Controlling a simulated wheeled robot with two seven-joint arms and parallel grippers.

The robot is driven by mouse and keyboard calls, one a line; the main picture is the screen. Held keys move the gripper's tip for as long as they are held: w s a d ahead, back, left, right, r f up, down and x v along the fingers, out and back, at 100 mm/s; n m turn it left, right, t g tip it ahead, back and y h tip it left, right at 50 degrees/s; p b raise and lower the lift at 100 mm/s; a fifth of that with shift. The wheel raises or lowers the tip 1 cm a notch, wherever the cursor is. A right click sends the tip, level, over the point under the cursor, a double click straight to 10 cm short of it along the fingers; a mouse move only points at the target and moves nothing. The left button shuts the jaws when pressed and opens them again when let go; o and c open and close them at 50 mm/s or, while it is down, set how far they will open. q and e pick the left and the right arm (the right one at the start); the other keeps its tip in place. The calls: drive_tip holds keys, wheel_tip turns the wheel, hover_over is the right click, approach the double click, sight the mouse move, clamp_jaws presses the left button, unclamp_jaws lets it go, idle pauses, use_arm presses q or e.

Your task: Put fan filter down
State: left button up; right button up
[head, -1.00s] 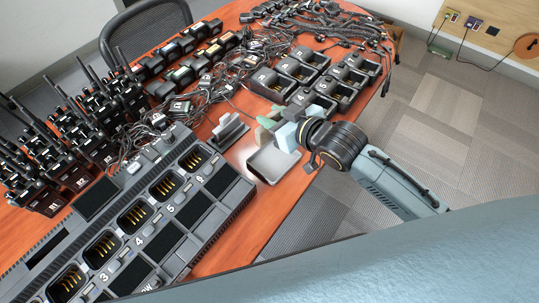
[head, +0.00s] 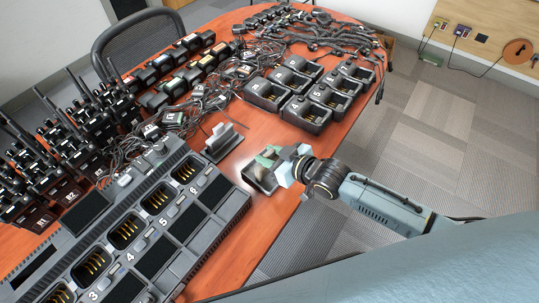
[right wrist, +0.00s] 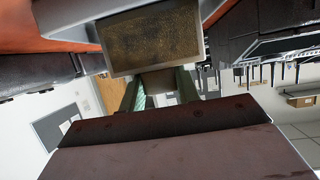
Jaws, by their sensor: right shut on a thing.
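The filter there is a dusty brown panel in a pale frame, just beyond the fingertips. In the head view the filter is small and mostly hidden by the fingers and tray wall. I cannot tell whether it touches the tray floor. My left gripper is not in view.
A long multi-bay charger (head: 150,235) stands left of the tray, with a grey slotted stand (head: 222,142) behind it. Single chargers (head: 305,110), cables and several radios (head: 85,135) fill the back and left. Bare table lies in front of the tray.

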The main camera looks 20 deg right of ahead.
drive_tip(key=shift+r, duration=0.1)
drive_tip(key=o, duration=0.6)
drive_tip(key=shift+f, duration=0.2)
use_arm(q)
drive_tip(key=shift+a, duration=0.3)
use_arm(e)
drive_tip(key=o, duration=0.4)
drive_tip(key=shift+c, duration=0.2)
drive_tip(key=shift+r, duration=0.1)
drive_tip(key=shift+s+r, duration=0.1)
drive_tip(key=shift+r, duration=0.05)
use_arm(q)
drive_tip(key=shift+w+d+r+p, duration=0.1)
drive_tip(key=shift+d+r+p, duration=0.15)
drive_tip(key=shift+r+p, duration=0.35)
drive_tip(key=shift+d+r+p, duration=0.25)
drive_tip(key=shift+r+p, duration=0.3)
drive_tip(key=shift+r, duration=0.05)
use_arm(e)
drive_tip(key=v, duration=1.1)
drive_tip(key=shift+s+d, duration=0.25)
drive_tip(key=shift+s, duration=0.05)
